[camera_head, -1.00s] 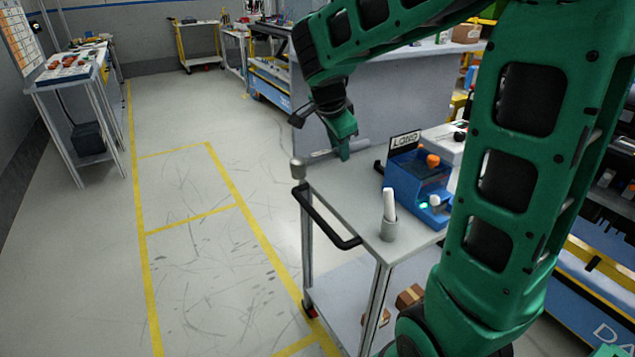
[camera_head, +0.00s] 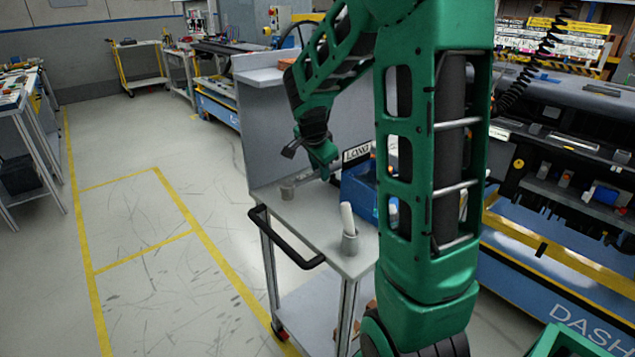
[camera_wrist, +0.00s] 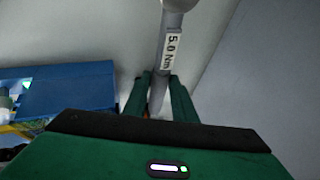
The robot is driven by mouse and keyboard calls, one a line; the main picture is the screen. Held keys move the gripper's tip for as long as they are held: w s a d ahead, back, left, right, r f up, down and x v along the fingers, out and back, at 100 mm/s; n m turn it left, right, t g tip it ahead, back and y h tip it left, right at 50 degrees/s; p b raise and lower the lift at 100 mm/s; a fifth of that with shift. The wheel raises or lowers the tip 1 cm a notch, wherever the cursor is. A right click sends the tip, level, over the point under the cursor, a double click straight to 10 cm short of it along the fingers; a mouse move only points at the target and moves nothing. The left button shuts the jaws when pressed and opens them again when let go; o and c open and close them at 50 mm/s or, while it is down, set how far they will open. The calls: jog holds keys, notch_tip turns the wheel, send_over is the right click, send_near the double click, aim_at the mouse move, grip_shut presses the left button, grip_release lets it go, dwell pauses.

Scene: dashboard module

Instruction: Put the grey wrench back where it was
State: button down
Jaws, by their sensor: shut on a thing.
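The grey wrench (camera_wrist: 161,80) shows in the wrist view as a bar with a "5.0 Nm" label, running up to a round end at the top edge. My gripper (camera_wrist: 160,92) is shut on it; its lower end lies between the fingers. In the head view, my gripper (camera_head: 325,175) is low over the far part of the grey cart top (camera_head: 315,220). The wrench (camera_head: 306,179) extends left from it to a grey cylindrical end. I cannot tell whether the wrench touches the cart top.
A blue box (camera_head: 358,192) with a "LONG" sign stands right of my gripper and also shows in the wrist view (camera_wrist: 65,90). A grey cup (camera_head: 350,243) holding a white stick stands near the front. A grey panel (camera_head: 262,125) rises behind the cart. Floor at left is clear.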

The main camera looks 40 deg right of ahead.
aim_at(319, 175)
jog(key=shift+f, duration=2)
jog(key=c, duration=1.5)
grip_release()
jog(key=shift+o, duration=0.2)
jog(key=v, duration=1.2)
jog(key=shift+a, duration=0.1)
